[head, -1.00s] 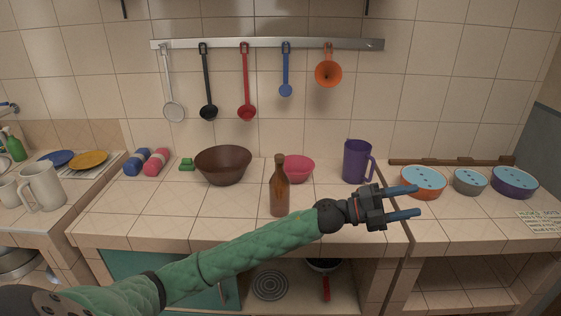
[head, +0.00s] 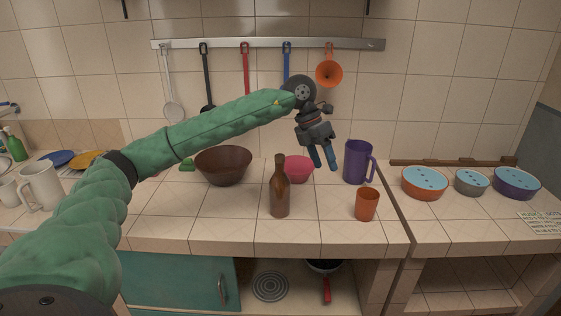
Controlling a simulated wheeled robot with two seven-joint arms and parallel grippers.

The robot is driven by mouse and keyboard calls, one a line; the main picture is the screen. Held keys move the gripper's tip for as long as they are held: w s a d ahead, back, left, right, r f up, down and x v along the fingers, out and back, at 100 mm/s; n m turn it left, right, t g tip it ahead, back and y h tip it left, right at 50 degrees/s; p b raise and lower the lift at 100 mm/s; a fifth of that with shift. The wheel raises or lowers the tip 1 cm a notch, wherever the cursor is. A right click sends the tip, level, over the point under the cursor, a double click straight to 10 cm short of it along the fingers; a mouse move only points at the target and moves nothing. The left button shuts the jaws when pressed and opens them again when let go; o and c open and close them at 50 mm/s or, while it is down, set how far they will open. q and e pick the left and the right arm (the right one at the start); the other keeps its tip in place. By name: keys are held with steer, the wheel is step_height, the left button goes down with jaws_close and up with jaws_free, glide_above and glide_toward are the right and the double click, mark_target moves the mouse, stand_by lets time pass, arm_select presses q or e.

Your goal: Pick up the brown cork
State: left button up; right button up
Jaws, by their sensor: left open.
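I cannot make out a separate brown cork in the head view. A brown bottle (head: 280,192) stands upright on the counter. Its narrow neck points up, and whether a cork sits in its mouth is too small to tell. My left gripper (head: 325,165) is open and empty, with its blue fingers pointing down. It shows to the right of the bottle, between the pink bowl (head: 297,170) and the purple pitcher (head: 356,164). My right gripper is not in view.
An orange cup (head: 367,205) stands near the counter's front right. A brown bowl (head: 223,167) is left of the bottle. Utensils and an orange funnel (head: 329,72) hang from a wall rail (head: 230,44).

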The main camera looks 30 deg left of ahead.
mark_target(279, 155)
arm_select(q)
steer(key=a+r+y, duration=0.1)
steer(key=a+r, duration=0.1)
steer(key=a, duration=0.2)
steer(key=a+r+n+y, duration=0.1)
steer(key=a+r+y, duration=0.1)
steer(key=a, duration=0.3)
steer(key=s+a+r+n+y, duration=0.1)
steer(key=a+r, duration=0.1)
steer(key=a, duration=0.2)
steer(key=shift+a+r+y, duration=0.25)
steer(key=shift+a+y, duration=0.05)
steer(key=shift+a, duration=0.25)
steer(key=shift+f+p, duration=0.5)
steer(key=shift+f, duration=0.9)
steer(key=f, duration=0.1)
steer(key=f+p, duration=0.1)
steer(key=f, duration=0.1)
steer(key=f+p, duration=0.1)
steer(key=f, duration=0.1)
steer(key=shift+w+d, duration=0.1)
steer(key=shift+d, duration=0.25)
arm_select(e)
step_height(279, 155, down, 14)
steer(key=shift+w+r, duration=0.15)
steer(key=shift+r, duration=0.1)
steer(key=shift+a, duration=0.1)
arm_select(q)
steer(key=c, duration=1)
